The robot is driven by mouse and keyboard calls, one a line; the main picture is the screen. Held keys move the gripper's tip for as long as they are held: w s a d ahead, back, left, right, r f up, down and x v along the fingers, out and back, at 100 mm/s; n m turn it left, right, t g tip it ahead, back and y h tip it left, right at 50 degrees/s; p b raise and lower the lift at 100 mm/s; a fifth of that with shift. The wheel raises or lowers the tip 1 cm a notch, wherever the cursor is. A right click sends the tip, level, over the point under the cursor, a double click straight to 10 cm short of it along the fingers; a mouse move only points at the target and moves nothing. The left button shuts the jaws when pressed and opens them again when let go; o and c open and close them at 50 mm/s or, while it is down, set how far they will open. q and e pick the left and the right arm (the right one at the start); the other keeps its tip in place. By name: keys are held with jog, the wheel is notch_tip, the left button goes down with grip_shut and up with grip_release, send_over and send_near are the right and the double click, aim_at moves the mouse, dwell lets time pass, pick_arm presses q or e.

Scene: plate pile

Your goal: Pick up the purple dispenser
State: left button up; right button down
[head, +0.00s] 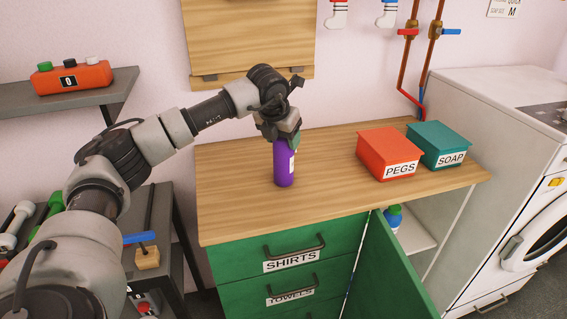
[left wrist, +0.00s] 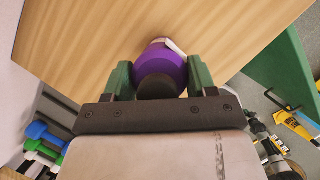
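The purple dispenser (head: 283,168) stands upright on the wooden countertop (head: 235,205), with a white label on its side. My left gripper (head: 287,137) reaches down over its top from the upper left. In the left wrist view the dispenser (left wrist: 160,64) sits between the two green fingers (left wrist: 161,80), its dark top toward the camera. Both fingers lie against its sides with no clear gap, so the gripper looks shut on it. No lift off the counter shows.
A red PEGS box (head: 388,153) and a teal SOAP box (head: 440,144) stand right on the counter. Below, a green cabinet door (head: 385,265) hangs open beside the SHIRTS drawer (head: 285,255). A wooden board (head: 248,38) is on the wall behind.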

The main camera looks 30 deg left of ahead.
pick_arm(q)
grip_shut()
